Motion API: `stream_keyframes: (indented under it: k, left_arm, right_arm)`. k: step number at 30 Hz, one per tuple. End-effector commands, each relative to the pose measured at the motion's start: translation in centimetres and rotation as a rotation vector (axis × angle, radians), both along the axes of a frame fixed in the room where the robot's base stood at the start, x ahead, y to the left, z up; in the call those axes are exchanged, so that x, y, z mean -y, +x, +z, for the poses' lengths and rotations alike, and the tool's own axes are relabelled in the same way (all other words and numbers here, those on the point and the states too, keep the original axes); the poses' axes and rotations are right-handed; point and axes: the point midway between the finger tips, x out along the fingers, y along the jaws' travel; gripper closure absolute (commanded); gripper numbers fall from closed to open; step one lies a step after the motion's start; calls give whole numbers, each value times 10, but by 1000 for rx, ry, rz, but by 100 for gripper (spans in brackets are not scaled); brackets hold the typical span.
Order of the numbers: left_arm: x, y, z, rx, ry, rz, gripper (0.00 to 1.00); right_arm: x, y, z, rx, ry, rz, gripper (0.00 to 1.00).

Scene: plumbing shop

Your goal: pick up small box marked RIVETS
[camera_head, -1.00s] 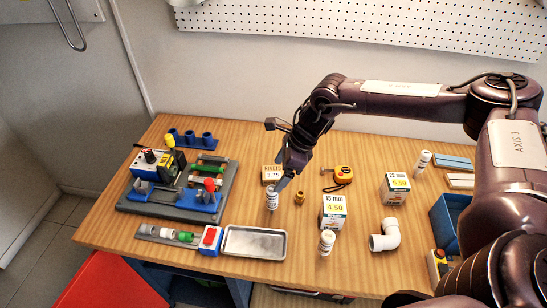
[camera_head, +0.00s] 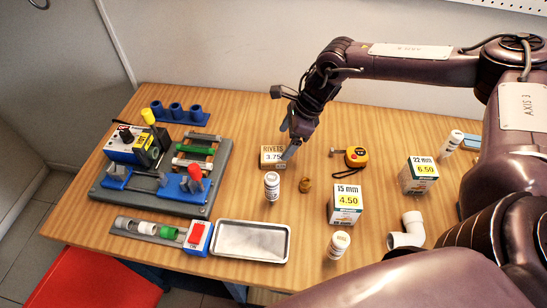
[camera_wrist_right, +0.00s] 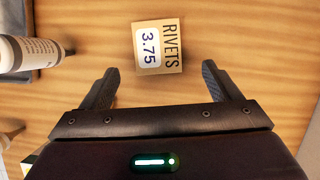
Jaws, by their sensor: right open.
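The small box marked RIVETS (camera_head: 272,157), tan with a white 3.75 label, stands on the wooden table. My left gripper is not in view.
A white bottle (camera_head: 272,186) stands close in front of the box. A brass fitting (camera_head: 305,185), a tape measure (camera_head: 356,157) and a 15 mm box (camera_head: 346,204) are to the right. A metal tray (camera_head: 250,241) is nearer, and a grey fixture board (camera_head: 205,205) is left.

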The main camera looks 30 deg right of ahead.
Motion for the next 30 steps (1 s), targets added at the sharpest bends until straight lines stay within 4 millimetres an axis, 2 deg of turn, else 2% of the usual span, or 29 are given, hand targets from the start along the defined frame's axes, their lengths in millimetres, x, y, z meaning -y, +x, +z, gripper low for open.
stream_keyframes:
  k: [11, 15, 24, 30]
  left_arm:
    - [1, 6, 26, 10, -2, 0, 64]
    - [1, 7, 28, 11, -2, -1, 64]
    - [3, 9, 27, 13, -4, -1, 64]
    - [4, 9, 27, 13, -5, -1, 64]
  right_arm:
    - [-22, 6, -40, -6, -3, 4, 16]
    - [-27, 9, -58, -4, -1, 0, 16]
    - [-28, 11, -63, -1, -1, -1, 16]
    - [-28, 11, -63, -1, -1, -1, 43]
